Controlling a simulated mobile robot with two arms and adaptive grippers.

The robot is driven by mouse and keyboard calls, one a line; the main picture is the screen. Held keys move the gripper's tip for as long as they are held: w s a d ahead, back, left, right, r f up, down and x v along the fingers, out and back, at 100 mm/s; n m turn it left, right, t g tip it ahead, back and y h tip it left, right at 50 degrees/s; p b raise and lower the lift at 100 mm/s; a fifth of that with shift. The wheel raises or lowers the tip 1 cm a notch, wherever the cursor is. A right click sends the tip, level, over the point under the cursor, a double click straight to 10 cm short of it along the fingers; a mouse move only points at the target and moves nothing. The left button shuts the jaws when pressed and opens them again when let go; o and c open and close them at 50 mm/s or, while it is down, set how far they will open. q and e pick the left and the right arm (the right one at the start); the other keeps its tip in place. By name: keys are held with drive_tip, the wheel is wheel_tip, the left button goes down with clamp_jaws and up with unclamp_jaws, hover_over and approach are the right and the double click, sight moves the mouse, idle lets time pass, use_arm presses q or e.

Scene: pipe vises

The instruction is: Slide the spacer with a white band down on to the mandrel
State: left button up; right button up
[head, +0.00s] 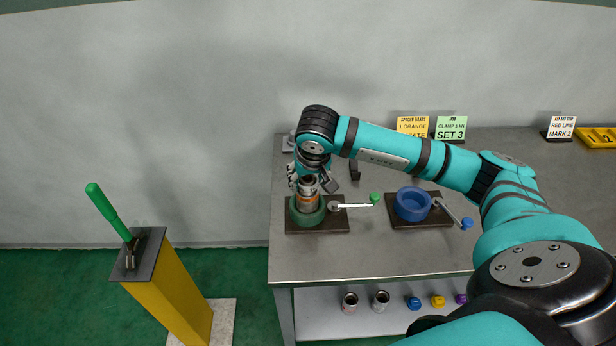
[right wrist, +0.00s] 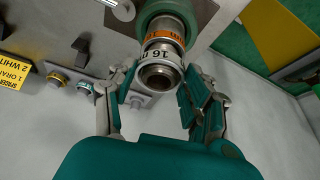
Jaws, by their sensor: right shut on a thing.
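The spacer with a white band (right wrist: 160,56) is a short metal ring marked with dark figures. My right gripper (right wrist: 158,88) has a finger on each side of it and is shut on it. It stands in line with a spacer with an orange band (right wrist: 165,33), which also shows in the head view (head: 309,198), above the green vise (head: 306,212). The mandrel is mostly hidden inside the spacers; a round metal end (right wrist: 157,76) shows in the white-banded one, and I cannot tell whether it is the mandrel. In the head view my right gripper (head: 309,184) comes down from above. My left gripper is out of view.
A blue vise (head: 413,204) with a handle stands to the right on the bench (head: 350,258). Cards (head: 450,128) and a yellow tray (head: 598,137) stand at the back. Metal cups (head: 380,301) and coloured knobs lie on the lower shelf. A yellow post (head: 175,290) stands left.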

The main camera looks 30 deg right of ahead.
drive_tip(key=shift+f+b, duration=0.75)
drive_tip(key=shift+f, duration=0.15)
drive_tip(key=o, duration=1.1)
drive_tip(key=v, duration=1.2)
drive_tip(key=shift+s, duration=0.1)
